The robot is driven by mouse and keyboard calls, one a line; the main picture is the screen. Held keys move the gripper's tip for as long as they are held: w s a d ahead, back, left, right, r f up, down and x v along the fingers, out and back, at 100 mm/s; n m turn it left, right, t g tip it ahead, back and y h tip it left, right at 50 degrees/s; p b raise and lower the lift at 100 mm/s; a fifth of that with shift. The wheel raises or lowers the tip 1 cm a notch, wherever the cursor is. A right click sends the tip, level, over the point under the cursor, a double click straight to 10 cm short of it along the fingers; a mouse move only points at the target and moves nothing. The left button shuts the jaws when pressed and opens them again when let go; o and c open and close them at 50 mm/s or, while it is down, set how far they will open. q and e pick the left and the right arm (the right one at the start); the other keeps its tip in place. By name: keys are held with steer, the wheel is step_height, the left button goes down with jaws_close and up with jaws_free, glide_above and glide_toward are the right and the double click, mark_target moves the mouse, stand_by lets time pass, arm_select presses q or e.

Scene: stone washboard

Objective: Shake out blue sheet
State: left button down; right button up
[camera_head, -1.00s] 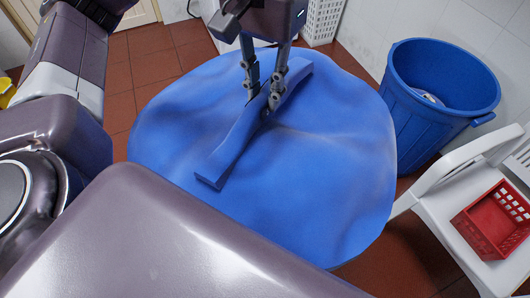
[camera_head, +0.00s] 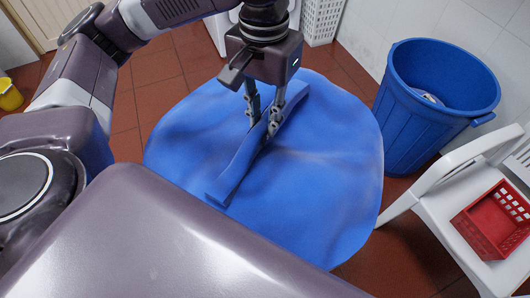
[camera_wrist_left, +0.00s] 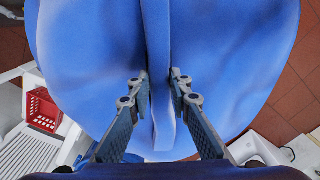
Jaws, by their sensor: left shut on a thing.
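The blue sheet (camera_head: 310,180) is spread out wide and roughly round below my left gripper in the head view, with a raised fold along its middle. My left gripper (camera_head: 263,122) points down and is shut on that fold. In the left wrist view the sheet (camera_wrist_left: 80,60) fills most of the picture, and the fold runs between the two fingers of the left gripper (camera_wrist_left: 160,95). The underside of the sheet is hidden. My right gripper is not in view.
A blue bin (camera_head: 425,125) stands at the right by the tiled wall. A white chair (camera_head: 450,195) with a red basket (camera_head: 495,222) is at the right front. A white basket (camera_head: 322,20) is at the back, and a yellow bucket (camera_head: 9,95) at the far left. Red floor tiles show around the sheet.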

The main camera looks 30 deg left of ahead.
mark_target(265, 144)
arm_select(q)
step_height(265, 144, down, 8)
steer(key=shift+f, duration=0.15)
step_height(265, 144, up, 20)
step_height(265, 144, down, 20)
steer(key=shift+w, duration=0.1)
stand_by(0.5)
stand_by(0.4)
